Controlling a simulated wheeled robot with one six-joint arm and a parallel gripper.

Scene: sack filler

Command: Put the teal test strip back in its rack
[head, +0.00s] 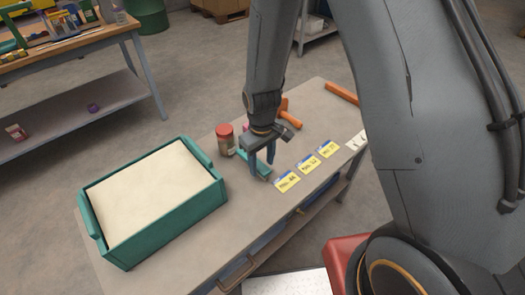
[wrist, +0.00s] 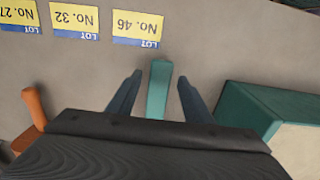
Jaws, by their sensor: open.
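The teal test strip (head: 263,172) lies on the grey table beside the row of lot cards. In the wrist view the teal strip (wrist: 158,88) points away from me, between my two fingers. My gripper (head: 261,162) is open and low over the table, with one finger on each side of the strip. In the wrist view my gripper (wrist: 156,85) shows a gap between the strip and each finger. The strip's near end is hidden behind the gripper body. I cannot make out a rack for it in either view.
A teal crate (head: 151,235) of pale material stands left on the table. A red-lidded jar (head: 225,139) is behind the strip. Orange pieces (head: 291,120) lie beyond my gripper. Yellow-and-blue cards (head: 308,163) line the front edge. A cluttered workbench (head: 75,42) stands at back left.

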